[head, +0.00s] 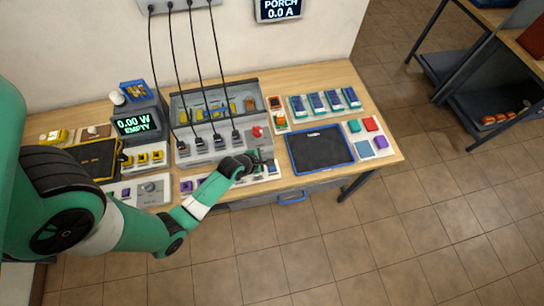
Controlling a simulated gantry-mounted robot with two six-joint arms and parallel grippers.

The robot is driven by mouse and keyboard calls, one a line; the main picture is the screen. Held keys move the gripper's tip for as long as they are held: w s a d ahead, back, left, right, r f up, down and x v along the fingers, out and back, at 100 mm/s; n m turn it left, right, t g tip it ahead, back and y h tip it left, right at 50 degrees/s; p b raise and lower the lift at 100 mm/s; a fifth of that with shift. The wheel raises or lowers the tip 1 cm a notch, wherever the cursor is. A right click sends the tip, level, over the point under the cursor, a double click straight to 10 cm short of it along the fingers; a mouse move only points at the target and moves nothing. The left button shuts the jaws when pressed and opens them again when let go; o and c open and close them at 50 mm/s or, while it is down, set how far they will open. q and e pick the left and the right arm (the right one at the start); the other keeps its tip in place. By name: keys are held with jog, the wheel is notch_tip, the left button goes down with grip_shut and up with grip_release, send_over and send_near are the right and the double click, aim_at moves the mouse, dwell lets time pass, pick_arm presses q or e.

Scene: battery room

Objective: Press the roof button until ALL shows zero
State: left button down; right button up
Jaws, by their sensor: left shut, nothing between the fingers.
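The wall display (279,8) at the top reads "PORCH 0.0 A". My left gripper (266,166) is shut and empty at the right end of the front button strip (218,181), over or beside a small blue button (271,169). I cannot tell whether the fingertips touch it. A purple button (186,186) sits at the strip's left end. My left arm hides the buttons in the middle. The button labels are too small to read, so I cannot tell which one is roof. My right gripper is not in view.
A meter (133,125) reads "0.00 W EMPTY". Black cables hang from the wall to the grey panel (205,147), which has a red knob (257,131). A dark tray (320,148) and several blue modules (325,101) lie right. A shelf rack (465,75) stands at the far right.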

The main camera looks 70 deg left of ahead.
pick_arm(q)
jog(key=b, duration=0.7)
send_over(269, 169)
notch_tip(269, 169, down, 8)
jog(key=shift+w+r, duration=0.1)
jog(key=shift+r, duration=0.15)
jog(key=shift+f+b, duration=0.45)
jog(key=shift+f, duration=0.1)
dwell(0.8)
jog(key=shift+f, duration=0.4)
jog(key=shift+f+b, duration=0.35)
jog(key=shift+b, duration=0.1)
dwell(0.4)
jog(key=shift+r+p, duration=0.8)
jog(key=shift+p, duration=0.1)
